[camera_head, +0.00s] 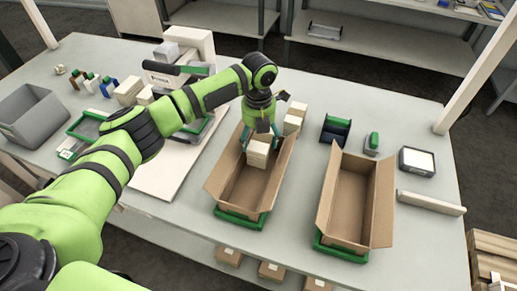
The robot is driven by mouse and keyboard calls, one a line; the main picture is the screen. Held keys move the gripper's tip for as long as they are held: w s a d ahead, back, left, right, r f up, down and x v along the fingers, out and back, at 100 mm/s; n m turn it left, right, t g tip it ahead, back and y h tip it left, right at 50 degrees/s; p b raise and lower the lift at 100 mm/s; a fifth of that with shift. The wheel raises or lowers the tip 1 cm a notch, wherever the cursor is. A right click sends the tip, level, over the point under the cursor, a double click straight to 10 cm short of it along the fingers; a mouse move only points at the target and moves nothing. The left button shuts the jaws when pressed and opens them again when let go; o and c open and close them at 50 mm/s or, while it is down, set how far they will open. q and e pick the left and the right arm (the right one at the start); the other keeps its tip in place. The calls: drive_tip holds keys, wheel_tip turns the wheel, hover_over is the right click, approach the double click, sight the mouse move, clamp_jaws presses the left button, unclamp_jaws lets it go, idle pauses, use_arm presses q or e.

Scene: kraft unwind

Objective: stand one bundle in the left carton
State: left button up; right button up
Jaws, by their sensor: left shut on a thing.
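My left gripper (261,130) reaches down over the left carton (236,188), an open brown box on a green base. It is shut on a pale bundle (258,153), which is inside the carton's outline near its far end. I cannot tell whether the bundle touches the carton floor. Other pale bundles (293,122) show at the far end of the left carton; their exact seat is hard to tell. The right carton (349,205) is open and looks empty. My right gripper is not in view.
A grey bin (33,117) stands at the table's left. A machine (177,65) with pale bundles (129,91) beside it stands at the back. A dark green-edged holder (335,130), a small green-topped device (371,143) and a display box (416,162) stand at the right.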

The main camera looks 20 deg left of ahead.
use_arm(q)
wheel_tip(320, 180, down, 3)
drive_tip(key=shift+r+b, duration=0.15)
drive_tip(key=shift+b, duration=0.85)
drive_tip(key=shift+f, duration=0.2)
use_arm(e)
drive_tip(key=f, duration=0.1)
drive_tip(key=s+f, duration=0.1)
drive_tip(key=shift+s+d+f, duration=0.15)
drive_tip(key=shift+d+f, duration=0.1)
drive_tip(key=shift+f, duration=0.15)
use_arm(q)
drive_tip(key=shift+f, duration=0.4)
drive_tip(key=o, duration=1)
drive_tip(key=shift+c, duration=0.2)
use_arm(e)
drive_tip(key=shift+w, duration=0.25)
use_arm(q)
drive_tip(key=shift+r, duration=0.15)
